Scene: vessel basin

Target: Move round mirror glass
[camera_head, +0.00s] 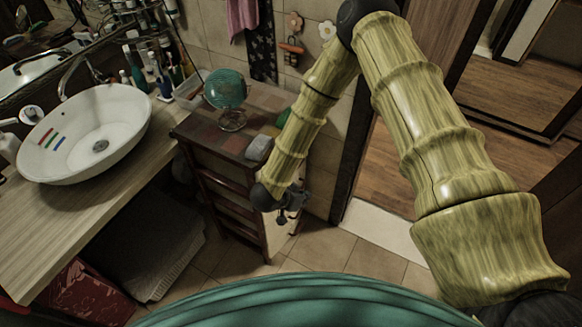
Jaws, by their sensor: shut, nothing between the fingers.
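A round teal disc on a small stand, which looks like the round mirror (226,88), stands upright on top of a brown shelf unit (217,133) right of the basin. Its glass reads as teal here, and fine detail is too small to tell. My gripper (287,217) is shut and empty. It hangs low in front of the shelf's right side, below the top and well apart from the mirror. My own arm hides part of the gripper and the wall behind it.
A white vessel basin (92,140) with coloured strips inside sits on a wooden counter (62,215) at left. Several bottles stand behind it. A grey item (259,147) and a green item (283,117) lie on the shelf's right end.

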